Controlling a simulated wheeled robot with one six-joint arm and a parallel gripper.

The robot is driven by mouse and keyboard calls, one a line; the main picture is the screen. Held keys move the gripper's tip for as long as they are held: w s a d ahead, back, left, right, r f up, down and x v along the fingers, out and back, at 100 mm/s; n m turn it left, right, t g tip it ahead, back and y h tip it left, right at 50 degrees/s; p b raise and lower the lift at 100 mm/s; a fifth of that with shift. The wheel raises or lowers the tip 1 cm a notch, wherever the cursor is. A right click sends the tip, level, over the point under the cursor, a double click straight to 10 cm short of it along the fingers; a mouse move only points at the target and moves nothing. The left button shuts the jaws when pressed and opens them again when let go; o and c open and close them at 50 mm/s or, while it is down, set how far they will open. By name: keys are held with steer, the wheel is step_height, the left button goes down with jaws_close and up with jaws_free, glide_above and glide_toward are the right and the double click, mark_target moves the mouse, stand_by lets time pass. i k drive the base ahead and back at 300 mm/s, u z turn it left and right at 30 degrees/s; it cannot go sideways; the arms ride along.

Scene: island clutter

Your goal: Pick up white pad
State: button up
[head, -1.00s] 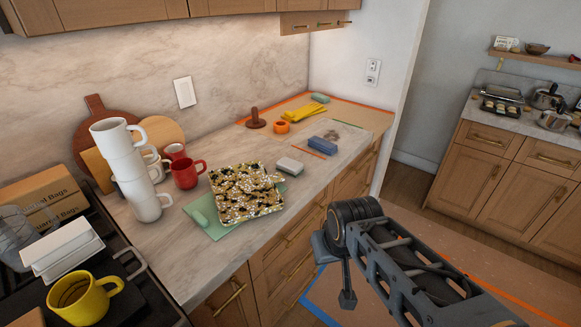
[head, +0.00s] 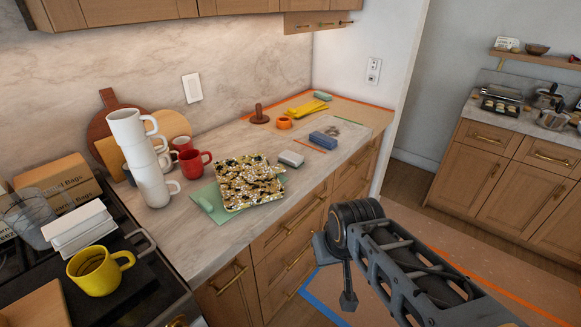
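A small block with a pale whitish top and a greyer side (head: 290,158), the likeliest white pad, lies flat on the marble counter (head: 225,262). It is just beyond the right corner of a patterned cloth stack (head: 247,182) and appears apart from it. My gripper (head: 347,299) hangs at the end of my dark arm, in front of the counter at lower right. It is well away from the pad, with nothing visible held. Its fingers are seen edge-on, so their opening cannot be told.
A blue block (head: 323,142), an orange ring (head: 284,123) and yellow items (head: 308,108) lie farther back. White stacked mugs (head: 150,170), red mugs (head: 193,163) and a yellow mug (head: 98,270) stand left. The counter's front strip is mostly clear.

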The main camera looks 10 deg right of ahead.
mark_target(292, 159)
steer(key=k, duration=1)
steer(key=z, duration=0.8)
steer(key=i, duration=1.7)
steer(key=u, duration=1.05)
steer(key=i, duration=0.65)
steer(key=u, duration=0.8)
